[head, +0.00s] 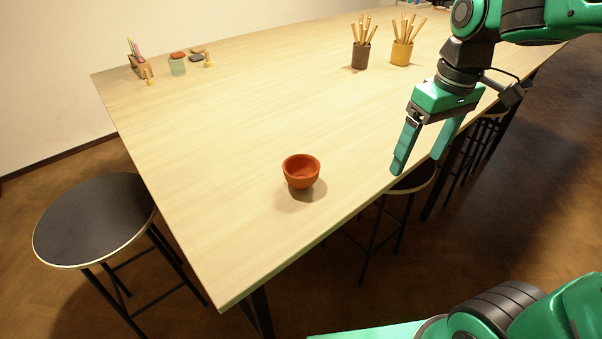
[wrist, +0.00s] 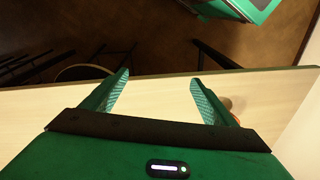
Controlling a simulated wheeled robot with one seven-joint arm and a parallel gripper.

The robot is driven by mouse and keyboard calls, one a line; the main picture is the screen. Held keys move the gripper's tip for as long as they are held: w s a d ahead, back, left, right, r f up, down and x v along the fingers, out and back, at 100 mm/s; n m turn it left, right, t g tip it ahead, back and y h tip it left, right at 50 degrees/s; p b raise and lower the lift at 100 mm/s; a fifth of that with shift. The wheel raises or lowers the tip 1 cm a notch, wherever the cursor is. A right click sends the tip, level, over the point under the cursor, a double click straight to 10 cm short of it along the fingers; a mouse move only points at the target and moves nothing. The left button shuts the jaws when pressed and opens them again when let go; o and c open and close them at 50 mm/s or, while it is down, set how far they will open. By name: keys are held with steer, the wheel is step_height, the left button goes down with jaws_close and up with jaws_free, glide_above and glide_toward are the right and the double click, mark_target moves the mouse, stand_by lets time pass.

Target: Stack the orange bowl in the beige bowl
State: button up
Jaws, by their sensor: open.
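The orange bowl (head: 301,171) stands upright on the table near its front edge, in the middle of the head view. I see no beige bowl that I can make out in either view. My gripper (head: 418,163) is open and empty, to the right of the orange bowl and apart from it, by the table's right-hand long edge. In the wrist view my gripper (wrist: 159,78) shows two spread green fingers with nothing between them. A small orange patch beside the right finger there is mostly hidden, and I cannot tell what it is.
The pale wooden table (head: 215,170) is clear around the bowl. A dark cup (head: 361,56) and a yellow cup (head: 401,52) holding sticks stand at the back. Small items, including a pencil holder (head: 140,67), sit far left. A black stool (head: 95,218) stands at left.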

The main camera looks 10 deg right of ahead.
steer(key=w+a+r+n, duration=0.2)
steer(key=w+a+n, duration=0.2)
steer(key=a, duration=0.5)
steer(key=n, duration=0.6)
glide_toward(301, 169)
steer(key=s+r, duration=0.2)
steer(key=shift+y, duration=0.5)
steer(key=f, duration=0.6)
steer(key=a+f, duration=0.1)
steer(key=f, duration=0.3)
steer(key=shift+c, duration=0.6)
steer(key=c, duration=1.1)
steer(key=shift+r, duration=0.1)
